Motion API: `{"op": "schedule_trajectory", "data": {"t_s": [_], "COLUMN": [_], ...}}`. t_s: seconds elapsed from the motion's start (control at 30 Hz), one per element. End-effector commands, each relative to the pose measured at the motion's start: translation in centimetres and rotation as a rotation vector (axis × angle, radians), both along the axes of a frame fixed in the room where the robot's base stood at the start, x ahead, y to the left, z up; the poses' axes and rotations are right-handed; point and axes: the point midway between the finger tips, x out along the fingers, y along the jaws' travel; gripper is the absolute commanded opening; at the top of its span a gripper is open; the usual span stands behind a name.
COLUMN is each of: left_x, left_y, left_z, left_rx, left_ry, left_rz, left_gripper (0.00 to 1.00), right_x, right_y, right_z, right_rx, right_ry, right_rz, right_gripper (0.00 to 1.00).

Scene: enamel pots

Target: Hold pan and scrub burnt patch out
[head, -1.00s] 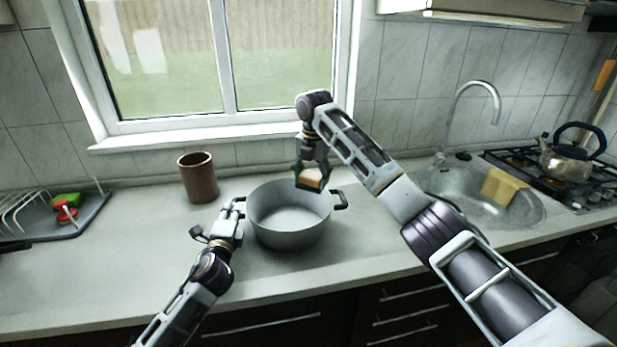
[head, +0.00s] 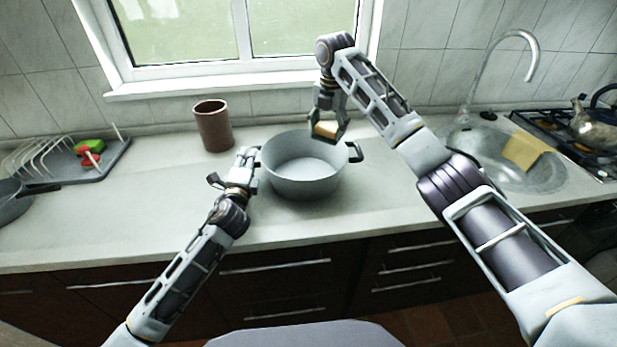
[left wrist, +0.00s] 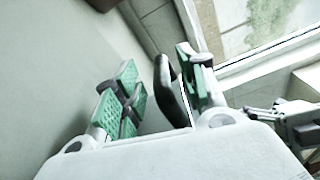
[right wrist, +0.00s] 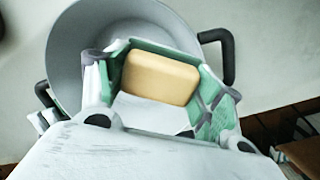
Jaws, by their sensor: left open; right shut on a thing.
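The grey pan (head: 304,184) stands upright on the counter, with a dark handle on each side. No burnt patch can be made out on its pale inside. My left gripper (head: 249,160) is at the pan's left handle. In the left wrist view the dark handle (left wrist: 170,92) stands between its open green-padded fingers. My right gripper (head: 327,127) is shut on a tan sponge (right wrist: 160,78) over the pan's back right part. In the right wrist view the pan's inside (right wrist: 75,45) shows behind the sponge. I cannot tell whether the sponge touches the pan.
A brown cup (head: 213,127) stands behind and left of the pan. A dish rack (head: 62,165) with green and red items is at the left, by a dark pan (head: 14,203). The sink (head: 478,165) with a yellow cloth (head: 523,151) and a kettle (head: 594,128) are right.

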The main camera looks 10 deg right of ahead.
Motion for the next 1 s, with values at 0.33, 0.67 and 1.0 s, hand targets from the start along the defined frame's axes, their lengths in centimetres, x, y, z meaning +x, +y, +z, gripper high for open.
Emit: {"op": "schedule_trajectory", "data": {"t_s": [0.33, 0.67, 1.0], "left_x": [-2.8, -6.2, -9.5], "left_y": [0.3, 0.6, 1.0], "left_z": [0.0, -0.1, -0.1], "left_rx": [0.0, 0.0, 0.001], "left_ry": [0.001, 0.003, 0.004], "left_rz": [-0.001, 0.0, 0.0], "left_gripper": [0.41, 0.41, 0.41], "right_x": [0.0, 0.0, 0.0], "right_y": [0.0, 0.0, 0.0], "right_z": [0.0, 0.0, 0.0], "right_rx": [0.0, 0.0, 0.0], "right_ry": [0.0, 0.0, 0.0], "right_rz": [0.0, 0.0, 0.0], "right_gripper": [0.48, 0.48, 0.48]}}
